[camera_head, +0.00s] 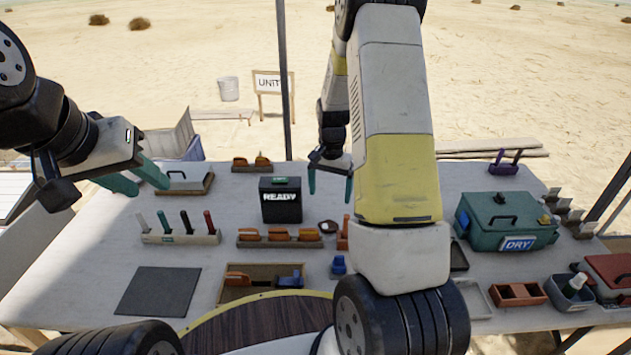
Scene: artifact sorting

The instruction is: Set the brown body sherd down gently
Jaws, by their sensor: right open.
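The READY box (281,203) stands close left of my right gripper. A rack of orange pieces (280,240) is in front. A green DRY case (505,222) stands at the right. A dark mat (158,291) lies bare at front left. My right arm hides part of the table.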

